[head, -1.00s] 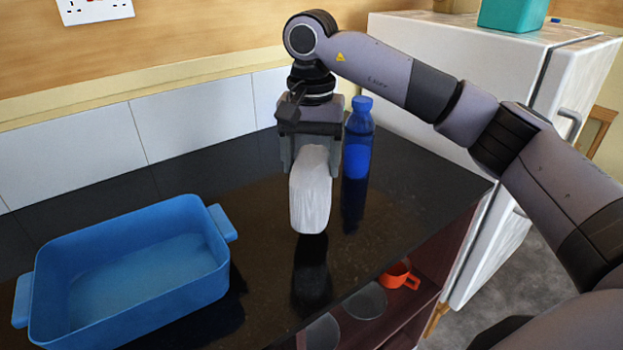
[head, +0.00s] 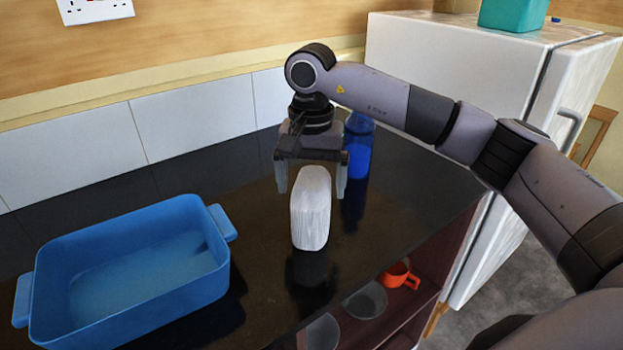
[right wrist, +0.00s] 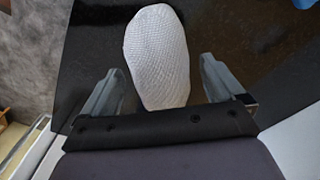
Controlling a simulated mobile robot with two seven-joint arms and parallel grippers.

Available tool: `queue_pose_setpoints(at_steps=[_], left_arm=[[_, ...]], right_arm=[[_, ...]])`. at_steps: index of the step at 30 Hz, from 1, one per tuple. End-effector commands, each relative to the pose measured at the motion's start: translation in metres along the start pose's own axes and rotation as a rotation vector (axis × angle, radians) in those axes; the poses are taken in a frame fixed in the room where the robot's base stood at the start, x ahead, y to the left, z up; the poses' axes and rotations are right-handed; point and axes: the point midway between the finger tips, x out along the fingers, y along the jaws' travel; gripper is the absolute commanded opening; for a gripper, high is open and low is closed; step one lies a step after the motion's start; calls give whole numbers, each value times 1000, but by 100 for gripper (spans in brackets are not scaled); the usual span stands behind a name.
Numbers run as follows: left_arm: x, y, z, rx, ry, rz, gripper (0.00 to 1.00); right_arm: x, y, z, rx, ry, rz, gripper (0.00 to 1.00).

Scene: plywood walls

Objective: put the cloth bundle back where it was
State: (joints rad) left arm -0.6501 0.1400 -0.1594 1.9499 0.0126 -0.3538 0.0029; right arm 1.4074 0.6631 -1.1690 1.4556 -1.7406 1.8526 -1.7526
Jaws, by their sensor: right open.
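The cloth bundle (head: 311,212) is a pale grey-white, rounded upright block in the middle of the head view. It appears to stand on the black counter, with its reflection just below it. My right gripper (head: 311,186) is open, with one finger on each side of the bundle's upper part and gaps between. In the right wrist view the bundle (right wrist: 157,55) shows a woven texture and lies ahead of and between the open fingers (right wrist: 160,88). My left gripper is not in view.
A blue tray (head: 60,262) with two handles stands on the counter at the left. A blue bottle (head: 359,150) stands close behind and right of my right gripper. An orange cup (head: 399,276) sits on a shelf below the counter. A white fridge (head: 420,45) stands at the right.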

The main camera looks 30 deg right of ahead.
Motion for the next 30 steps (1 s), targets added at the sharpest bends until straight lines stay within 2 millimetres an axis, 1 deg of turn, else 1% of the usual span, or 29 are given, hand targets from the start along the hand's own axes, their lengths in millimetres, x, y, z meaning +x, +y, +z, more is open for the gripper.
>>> queue_pose_setpoints(at_steps=[5, 8, 16, 18, 21, 24, 30], left_arm=[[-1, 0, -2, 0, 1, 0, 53], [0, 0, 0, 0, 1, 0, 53], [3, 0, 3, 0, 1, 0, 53], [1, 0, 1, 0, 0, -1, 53], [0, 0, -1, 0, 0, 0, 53], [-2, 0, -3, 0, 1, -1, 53], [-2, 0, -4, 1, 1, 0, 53]], right_arm=[[-6, 0, 0, 0, 1, -1, 95], [-20, -1, -1, 1, 4, -3, 95], [-82, -1, 0, 0, 4, -3, 95], [-95, -1, 0, 0, 4, -2, 95], [-109, 0, 0, -1, 2, -1, 95], [-117, 0, 0, -1, 2, 0, 95], [-124, 0, 0, 0, 1, 0, 95]])
